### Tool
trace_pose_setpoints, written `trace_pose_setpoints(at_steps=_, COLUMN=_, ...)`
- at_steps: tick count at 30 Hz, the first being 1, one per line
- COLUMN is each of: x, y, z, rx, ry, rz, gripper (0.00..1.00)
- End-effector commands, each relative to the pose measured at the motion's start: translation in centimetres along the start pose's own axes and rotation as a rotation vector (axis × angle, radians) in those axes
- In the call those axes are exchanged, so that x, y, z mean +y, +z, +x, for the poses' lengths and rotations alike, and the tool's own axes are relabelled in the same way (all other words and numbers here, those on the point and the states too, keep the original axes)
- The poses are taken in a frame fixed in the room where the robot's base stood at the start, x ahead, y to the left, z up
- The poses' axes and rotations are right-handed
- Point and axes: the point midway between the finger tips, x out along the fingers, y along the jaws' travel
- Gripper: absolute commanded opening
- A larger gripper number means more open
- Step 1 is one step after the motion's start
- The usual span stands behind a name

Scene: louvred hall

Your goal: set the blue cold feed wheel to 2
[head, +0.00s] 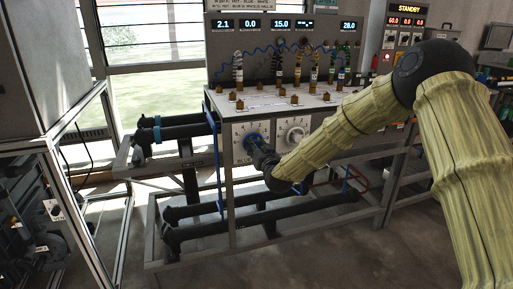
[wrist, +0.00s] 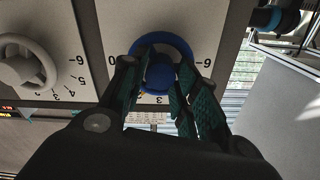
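The blue cold feed wheel (head: 252,139) is on a white dial plate (head: 239,157) on the bench's front panel. In the wrist view the blue wheel (wrist: 160,50) is near the top middle, with 0 at its left, 3 below it and 6 at its right. My gripper (wrist: 162,75) reaches over the rim, one finger on each side of the blue centre, and seems closed on it; the fingers hide parts of the wheel. The leftmost display (head: 223,25) above the bench reads 2.1.
A white wheel (head: 295,135) on its own dial is right of the blue one; it also shows in the wrist view (wrist: 22,62). Small brass fittings and hoses stand on the bench top (head: 270,103). Dark pipes (head: 262,218) run below. A grey cabinet (head: 40,75) stands left.

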Motion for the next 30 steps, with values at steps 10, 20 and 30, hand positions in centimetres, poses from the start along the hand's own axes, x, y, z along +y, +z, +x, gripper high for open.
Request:
trace_pose_setpoints(at_steps=10, x=0.0, y=0.0, z=0.0, rx=0.000, ry=0.000, rz=-0.001, gripper=0.51)
trace_pose_setpoints(at_steps=20, x=-0.1, y=0.0, z=-2.5, rx=-0.002, ry=-0.001, rz=-0.001, gripper=0.51)
trace_pose_setpoints(at_steps=30, x=0.0, y=0.0, z=-8.7, rx=-0.002, ry=-0.001, rz=0.000, gripper=0.51)
